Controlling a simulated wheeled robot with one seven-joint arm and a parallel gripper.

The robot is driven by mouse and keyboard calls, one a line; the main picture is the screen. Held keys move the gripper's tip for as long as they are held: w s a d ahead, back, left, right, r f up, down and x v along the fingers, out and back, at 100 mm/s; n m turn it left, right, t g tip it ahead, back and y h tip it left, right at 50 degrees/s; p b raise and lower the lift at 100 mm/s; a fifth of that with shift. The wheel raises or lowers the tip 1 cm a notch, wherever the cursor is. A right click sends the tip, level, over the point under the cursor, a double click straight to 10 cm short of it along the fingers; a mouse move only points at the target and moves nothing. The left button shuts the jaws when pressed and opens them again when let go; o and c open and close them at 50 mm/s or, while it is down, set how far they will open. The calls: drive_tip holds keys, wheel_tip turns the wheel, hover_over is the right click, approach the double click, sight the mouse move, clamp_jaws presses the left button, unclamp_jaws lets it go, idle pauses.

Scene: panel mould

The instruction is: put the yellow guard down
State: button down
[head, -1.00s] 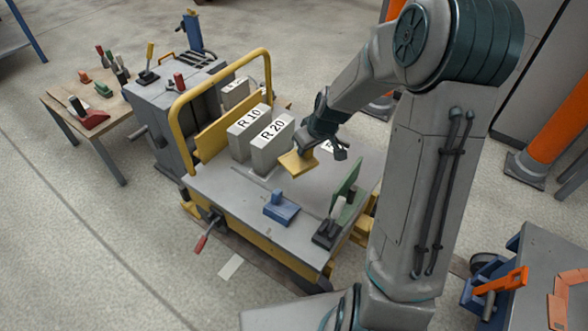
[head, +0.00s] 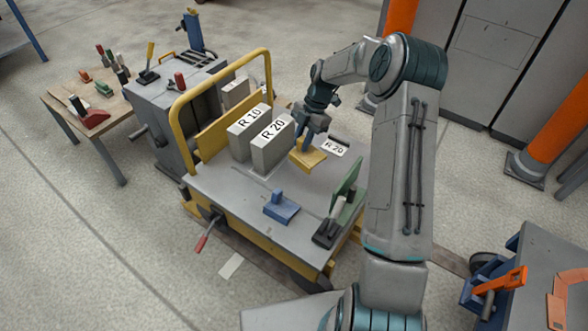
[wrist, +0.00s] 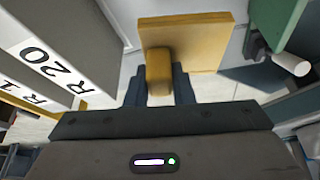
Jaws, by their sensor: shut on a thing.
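The yellow guard (head: 311,160) is a flat yellow plate with a raised grip block. It is at the right part of the grey cart top (head: 240,195), right of the R 20 block. My gripper (head: 306,146) is above it with its fingers pointing down. In the wrist view the guard (wrist: 205,40) lies ahead of my gripper (wrist: 160,88), whose dark fingers are shut on either side of its block. The guard looks at or very close to the cart surface; I cannot tell whether it touches.
Grey blocks marked R 10 (head: 243,137) and R 20 (head: 269,152) stand left of the guard. A blue fixture (head: 281,208) and a green plate (head: 348,178) stand nearer. A yellow rail (head: 222,72) rises at the back left.

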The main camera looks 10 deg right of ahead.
drive_tip(key=n, duration=0.2)
drive_tip(key=shift+w+d+f+n+g+h, duration=0.15)
drive_tip(key=shift+w+d+n+g+h, duration=0.1)
drive_tip(key=shift+n+g+h, duration=0.05)
drive_tip(key=b, duration=0.4)
hover_over(302, 175)
wheel_tip(302, 175, down, 10)
drive_tip(key=shift+r, duration=0.1)
drive_tip(key=c, duration=1.3)
unclamp_jaws()
drive_tip(key=shift+f, duration=0.2)
drive_tip(key=shift+o, duration=0.2)
